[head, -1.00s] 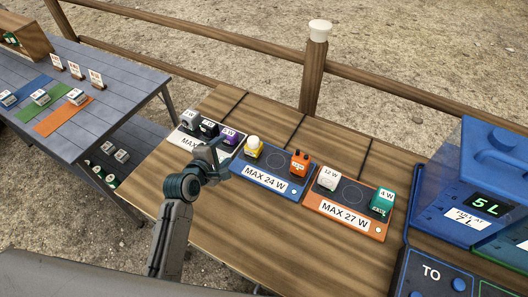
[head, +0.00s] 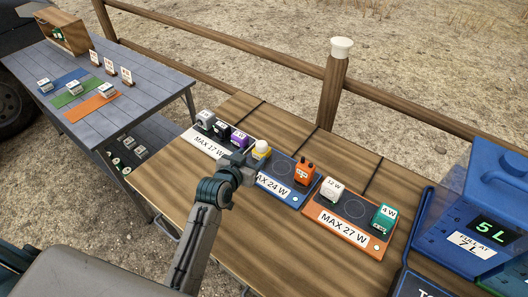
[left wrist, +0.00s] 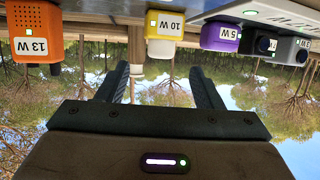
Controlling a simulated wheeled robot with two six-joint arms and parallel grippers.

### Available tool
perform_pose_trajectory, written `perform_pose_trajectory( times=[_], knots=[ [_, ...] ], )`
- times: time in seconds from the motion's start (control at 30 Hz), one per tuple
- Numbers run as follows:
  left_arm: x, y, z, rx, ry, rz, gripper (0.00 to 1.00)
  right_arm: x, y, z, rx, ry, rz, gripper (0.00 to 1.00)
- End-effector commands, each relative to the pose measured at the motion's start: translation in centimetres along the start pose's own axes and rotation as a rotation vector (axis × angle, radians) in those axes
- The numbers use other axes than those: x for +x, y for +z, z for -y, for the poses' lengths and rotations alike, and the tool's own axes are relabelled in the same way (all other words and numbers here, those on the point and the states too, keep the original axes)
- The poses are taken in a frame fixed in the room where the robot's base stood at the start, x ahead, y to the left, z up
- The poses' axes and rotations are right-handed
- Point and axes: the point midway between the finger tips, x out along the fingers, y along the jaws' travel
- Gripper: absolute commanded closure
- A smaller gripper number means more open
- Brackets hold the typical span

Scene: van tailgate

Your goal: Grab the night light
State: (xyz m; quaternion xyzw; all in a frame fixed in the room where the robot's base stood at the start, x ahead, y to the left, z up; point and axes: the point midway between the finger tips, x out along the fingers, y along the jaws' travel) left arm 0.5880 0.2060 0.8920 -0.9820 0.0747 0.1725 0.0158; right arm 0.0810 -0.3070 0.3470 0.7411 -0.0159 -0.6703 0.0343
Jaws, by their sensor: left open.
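The night light appears to be the yellow block with a white dome (head: 261,150), standing at the left end of the blue MAX 24 W board (head: 268,188). In the left wrist view, which shows the scene upside down, it is the yellow block labelled 10 W (left wrist: 166,24). My left gripper (head: 245,158) is just in front of it and covers part of the board's label. In the left wrist view the fingers (left wrist: 160,75) are open and apart, with the yellow block beyond the tips, roughly between them. Nothing is held. My right gripper is not in view.
A purple block (head: 239,139), a black one and a grey one stand close by on the white MAX 17 W board (head: 200,142). An orange block (head: 304,169) shares the blue board. The orange MAX 27 W board (head: 334,224) carries a white and a green block.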

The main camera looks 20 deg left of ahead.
Motion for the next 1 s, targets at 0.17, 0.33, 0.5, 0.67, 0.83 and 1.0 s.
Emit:
perform_pose_trajectory(
  times=[0.17,0.33,0.5,0.67,0.83,1.0],
  knots=[
    [2.7,-0.2,0.0,-0.003,0.001,0.001,0.4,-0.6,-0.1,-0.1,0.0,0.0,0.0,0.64],
    [3.8,-0.2,0.0,-0.004,0.001,0.0,0.4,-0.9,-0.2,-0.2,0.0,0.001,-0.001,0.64],
    [5.7,-0.8,0.1,-0.005,0.001,0.001,0.4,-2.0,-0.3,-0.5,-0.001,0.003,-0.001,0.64],
    [7.8,-0.7,0.1,-0.006,0.001,0.002,0.4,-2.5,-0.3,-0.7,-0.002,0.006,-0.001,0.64],
    [8.8,-0.6,0.1,-0.005,0.001,0.001,0.4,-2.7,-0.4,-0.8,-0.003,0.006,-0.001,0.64],
    [8.8,-0.5,0.1,-0.005,0.001,0.001,0.4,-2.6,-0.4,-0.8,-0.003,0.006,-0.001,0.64]
  ],
)
